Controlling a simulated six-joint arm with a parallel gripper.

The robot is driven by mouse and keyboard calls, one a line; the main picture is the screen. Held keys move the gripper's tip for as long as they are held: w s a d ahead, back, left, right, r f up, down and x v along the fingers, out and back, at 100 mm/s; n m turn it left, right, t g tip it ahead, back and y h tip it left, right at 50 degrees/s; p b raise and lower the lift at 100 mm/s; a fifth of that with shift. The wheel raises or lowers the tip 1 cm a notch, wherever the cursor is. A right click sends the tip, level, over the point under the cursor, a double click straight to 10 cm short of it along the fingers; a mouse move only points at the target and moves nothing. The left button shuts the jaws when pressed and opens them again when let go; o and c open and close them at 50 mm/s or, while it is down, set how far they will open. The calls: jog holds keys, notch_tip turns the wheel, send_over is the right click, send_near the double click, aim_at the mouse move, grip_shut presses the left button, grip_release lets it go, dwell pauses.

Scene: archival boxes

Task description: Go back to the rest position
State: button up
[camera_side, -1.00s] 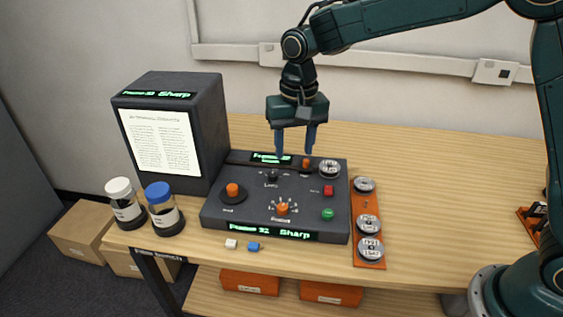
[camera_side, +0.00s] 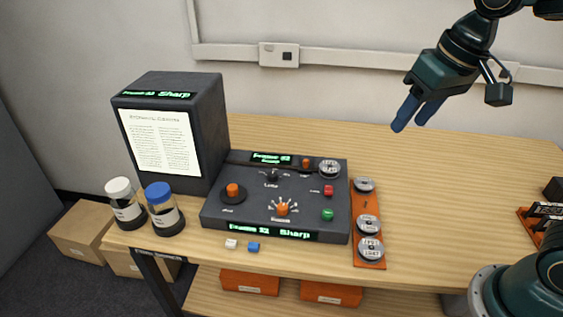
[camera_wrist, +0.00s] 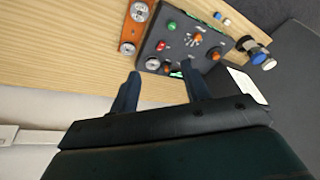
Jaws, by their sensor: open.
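My gripper (camera_side: 417,114) is open and empty, with its blue fingers pointing down and left. It hangs in the air above the right back part of the wooden table (camera_side: 460,190), to the right of the dark control panel (camera_side: 255,208). In the wrist view its fingers (camera_wrist: 160,88) are spread apart, with nothing between them but table and panel beyond. The panel (camera_wrist: 207,62) shows at the top right there, with its orange, red and green knobs and buttons.
A dark viewer box with a lit page (camera_side: 160,143) stands left of the panel. Two jars, white-capped (camera_side: 124,204) and blue-capped (camera_side: 164,210), stand at the left edge. An orange strip (camera_side: 359,206) holds several round tins. The table's right side is mostly clear.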

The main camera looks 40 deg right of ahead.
jog(key=s+d+f+n+t, duration=0.1)
jog(key=s+d+f, duration=0.1)
jog(key=s, duration=0.9)
jog(key=shift+d+n+t, duration=0.3)
jog(key=shift+d+t, duration=0.1)
jog(key=shift+d, duration=0.15)
jog(key=shift+w, duration=0.1)
dwell(0.6)
